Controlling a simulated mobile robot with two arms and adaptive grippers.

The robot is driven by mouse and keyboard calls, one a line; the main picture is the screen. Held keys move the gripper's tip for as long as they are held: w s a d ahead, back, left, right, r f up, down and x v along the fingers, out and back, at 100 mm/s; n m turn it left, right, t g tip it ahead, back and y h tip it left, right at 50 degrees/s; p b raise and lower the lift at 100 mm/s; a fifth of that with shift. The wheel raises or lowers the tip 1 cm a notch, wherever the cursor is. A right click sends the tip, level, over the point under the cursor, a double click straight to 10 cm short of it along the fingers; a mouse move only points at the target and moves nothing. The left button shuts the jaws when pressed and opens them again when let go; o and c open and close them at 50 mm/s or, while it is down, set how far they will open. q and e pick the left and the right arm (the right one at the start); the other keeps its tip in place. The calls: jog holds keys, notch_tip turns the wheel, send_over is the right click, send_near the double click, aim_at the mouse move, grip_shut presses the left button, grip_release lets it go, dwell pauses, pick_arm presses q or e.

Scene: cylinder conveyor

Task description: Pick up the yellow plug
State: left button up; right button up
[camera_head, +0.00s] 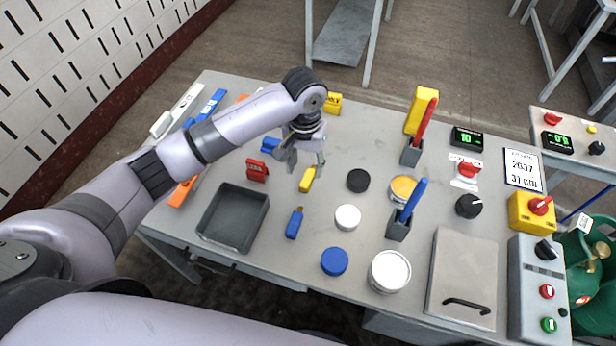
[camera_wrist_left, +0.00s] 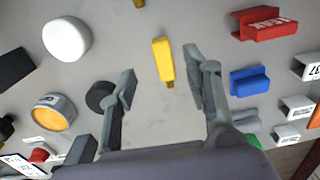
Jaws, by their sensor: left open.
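The yellow plug (camera_head: 307,180) lies on the grey tabletop (camera_head: 320,237) in the head view, just in front of my left gripper. My left gripper (camera_head: 304,163) is open and empty, pointing down above the table. In the left wrist view the yellow plug (camera_wrist_left: 162,58) shows whole, with a darker tip toward me. It lies between the lines of the two fingers and slightly beyond the fingertips (camera_wrist_left: 160,72). No finger visibly touches it. My right gripper is not in view.
A blue plug (camera_head: 294,222) and a red block (camera_head: 257,170) lie nearby. A black disc (camera_head: 358,180) and a white disc (camera_head: 347,217) lie to the right. A grey tray (camera_head: 232,242) is at front left. Bare tabletop surrounds the plug.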

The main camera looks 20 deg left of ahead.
aim_at(305, 184)
pick_arm(q)
notch_tip(305, 184, down, 7)
jog(key=shift+a+f+p, duration=0.15)
jog(key=shift+p, duration=0.5)
grip_shut()
dwell(0.4)
